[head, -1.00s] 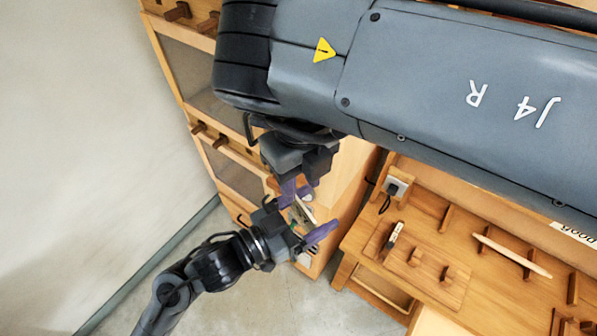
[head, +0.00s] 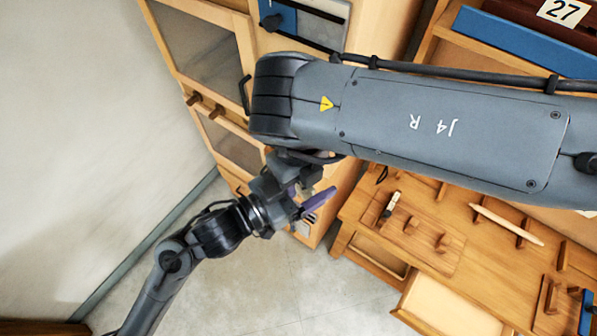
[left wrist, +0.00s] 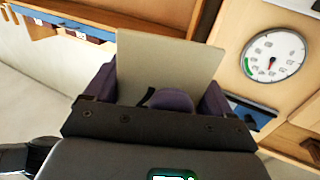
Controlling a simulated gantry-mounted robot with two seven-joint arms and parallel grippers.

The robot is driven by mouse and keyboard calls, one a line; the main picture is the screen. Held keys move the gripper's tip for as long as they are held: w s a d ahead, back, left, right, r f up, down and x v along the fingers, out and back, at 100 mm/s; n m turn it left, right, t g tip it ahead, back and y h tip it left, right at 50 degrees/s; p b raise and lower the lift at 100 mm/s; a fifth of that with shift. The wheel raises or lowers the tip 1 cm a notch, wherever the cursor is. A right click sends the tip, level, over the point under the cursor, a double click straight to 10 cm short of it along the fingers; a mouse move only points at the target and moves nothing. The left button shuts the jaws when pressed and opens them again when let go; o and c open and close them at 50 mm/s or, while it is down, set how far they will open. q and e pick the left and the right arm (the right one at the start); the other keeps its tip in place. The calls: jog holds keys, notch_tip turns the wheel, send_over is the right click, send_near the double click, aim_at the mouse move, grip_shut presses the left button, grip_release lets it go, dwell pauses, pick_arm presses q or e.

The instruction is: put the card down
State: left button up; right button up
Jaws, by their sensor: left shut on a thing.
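The card (left wrist: 168,58) is a flat pale beige-grey panel standing up between the purple fingers in the left wrist view. My left gripper (left wrist: 158,92) is shut on it; a rounded purple piece shows low in front of the card. The card cannot be made out in the head view.
A wooden cabinet (head: 238,152) with pegs stands behind the grippers. A wooden bench (head: 455,262) with slotted tools and an open drawer (head: 445,308) lies to the right. A round white dial (left wrist: 275,56) shows in the left wrist view. Bare floor (head: 250,285) lies below.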

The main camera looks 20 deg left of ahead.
jog(key=shift+s, duration=0.1)
grip_shut()
pick_arm(q)
jog(key=o, duration=0.8)
jog(key=shift+o, duration=0.2)
